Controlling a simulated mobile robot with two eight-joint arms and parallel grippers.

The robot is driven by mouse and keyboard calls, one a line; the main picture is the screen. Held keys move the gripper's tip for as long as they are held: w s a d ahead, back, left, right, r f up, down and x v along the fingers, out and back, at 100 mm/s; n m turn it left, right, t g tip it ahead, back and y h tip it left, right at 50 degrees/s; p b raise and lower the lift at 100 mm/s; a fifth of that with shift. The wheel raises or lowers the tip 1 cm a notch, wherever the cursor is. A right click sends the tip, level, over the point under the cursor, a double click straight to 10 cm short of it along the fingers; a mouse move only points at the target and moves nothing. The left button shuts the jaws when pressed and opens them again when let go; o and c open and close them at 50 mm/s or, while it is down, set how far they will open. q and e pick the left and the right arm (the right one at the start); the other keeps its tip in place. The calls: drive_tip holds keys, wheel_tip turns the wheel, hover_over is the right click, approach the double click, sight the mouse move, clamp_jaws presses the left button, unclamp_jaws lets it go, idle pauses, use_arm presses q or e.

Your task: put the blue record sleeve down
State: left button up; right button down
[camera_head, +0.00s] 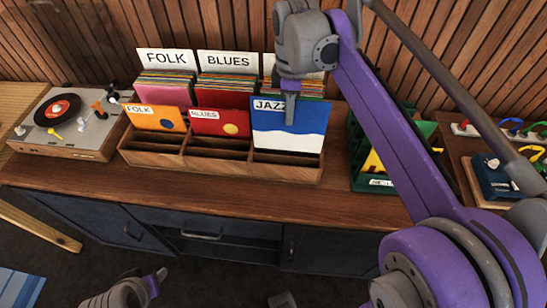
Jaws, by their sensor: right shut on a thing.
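The blue record sleeve (306,125), with a white wave-like band and a JAZZ label, is upright at the right front compartment of the wooden record crate (201,163). My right gripper (290,115) comes down from above and is shut on the sleeve near its top edge. The sleeve's lower edge is at the compartment opening; I cannot tell whether it rests on the bottom. An orange FOLK sleeve (157,119) and a red BLUES sleeve (212,124) stand in the compartments to its left. My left gripper (154,283) is low at the bottom edge, empty-looking, its fingers unclear.
A turntable (97,136) with a black record stands at the left. A green crate (358,150) is right of the record crate, partly behind my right arm. A tray with colourful cables (515,127) is at the far right. The counter's front strip (200,203) is clear.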

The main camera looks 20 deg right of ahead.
hover_over(287, 144)
drive_tip(key=f, duration=0.5)
drive_tip(key=shift+s+a+f+b, duration=0.1)
drive_tip(key=shift+s+f+b, duration=0.1)
drive_tip(key=shift+f+b, duration=0.1)
drive_tip(key=shift+w+f, duration=0.1)
drive_tip(key=shift+f, duration=2.05)
drive_tip(key=shift+f+b, duration=0.45)
drive_tip(key=shift+f, duration=0.1)
drive_tip(key=c, duration=1)
unclamp_jaws()
